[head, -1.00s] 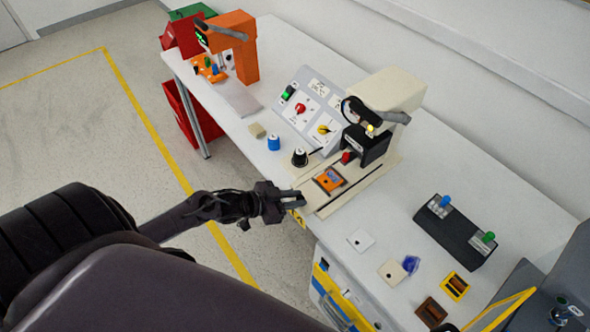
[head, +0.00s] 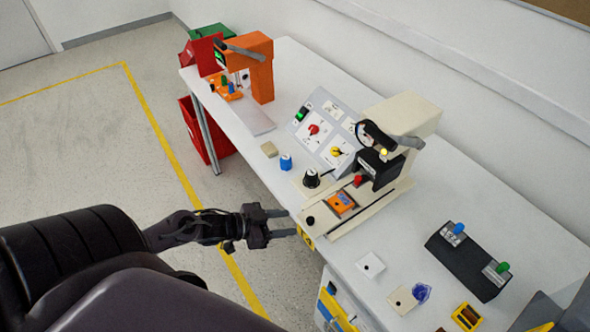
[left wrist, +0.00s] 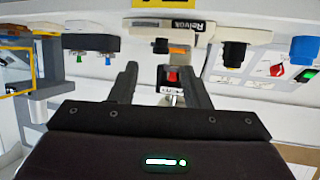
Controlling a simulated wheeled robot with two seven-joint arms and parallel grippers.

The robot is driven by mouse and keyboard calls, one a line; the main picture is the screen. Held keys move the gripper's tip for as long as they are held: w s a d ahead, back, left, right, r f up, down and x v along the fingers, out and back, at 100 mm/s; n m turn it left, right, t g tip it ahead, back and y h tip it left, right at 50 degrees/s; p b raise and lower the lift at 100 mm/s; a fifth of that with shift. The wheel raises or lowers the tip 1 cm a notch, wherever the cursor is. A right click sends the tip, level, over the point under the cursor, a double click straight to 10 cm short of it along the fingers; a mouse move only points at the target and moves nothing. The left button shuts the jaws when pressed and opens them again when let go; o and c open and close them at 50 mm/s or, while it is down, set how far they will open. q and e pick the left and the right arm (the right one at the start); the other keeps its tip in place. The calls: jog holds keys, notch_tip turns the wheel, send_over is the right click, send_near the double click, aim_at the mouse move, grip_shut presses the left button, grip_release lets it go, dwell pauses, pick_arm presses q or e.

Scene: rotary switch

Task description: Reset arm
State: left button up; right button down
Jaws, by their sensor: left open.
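My left gripper (head: 286,222) is open and empty at the front edge of the white table in the head view, with its fingers toward the cream press machine (head: 408,117). In the left wrist view its two dark fingers (left wrist: 160,85) stand apart, with the machine's red button (left wrist: 172,76) seen between them. The control panel (head: 323,133) with a red rotary knob (head: 314,129) and a yellow rotary knob (head: 336,151) stands left of the machine. My right gripper is not in view.
An orange press (head: 258,68) stands at the far left of the table. Blue (head: 286,162) and black (head: 311,178) knobs stand before the panel. A black box with blue and green levers (head: 468,261) lies at right. Open floor (head: 80,140) lies left of the table.

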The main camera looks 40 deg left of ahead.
pick_arm(q)
jog(key=shift+s+a+r, duration=0.3)
jog(key=shift+s+a, duration=0.05)
jog(key=shift+s, duration=0.15)
jog(key=s+a+f+n+g+y+b, duration=0.1)
jog(key=s+a+f+y, duration=0.15)
jog(key=f, duration=0.55)
jog(key=s+a+f+n+g+y, duration=0.15)
jog(key=s+f, duration=0.25)
jog(key=f, duration=0.4)
jog(key=s+a+f+n+g+y+b, duration=0.1)
jog(key=s+f+n+y, duration=0.15)
jog(key=f, duration=0.65)
jog(key=s+d+f+g+b, duration=0.1)
jog(key=s+d+f+g, duration=0.2)
jog(key=s+d+f, duration=0.3)
jog(key=s+d+f+g, duration=0.3)
jog(key=s+d+f, duration=0.3)
jog(key=s+f, duration=0.5)
jog(key=s+y, duration=0.1)
jog(key=s, duration=0.2)
jog(key=shift+d+m+g+b, duration=0.3)
jog(key=shift+d+g+b, duration=0.05)
jog(key=shift+d+b, duration=0.05)
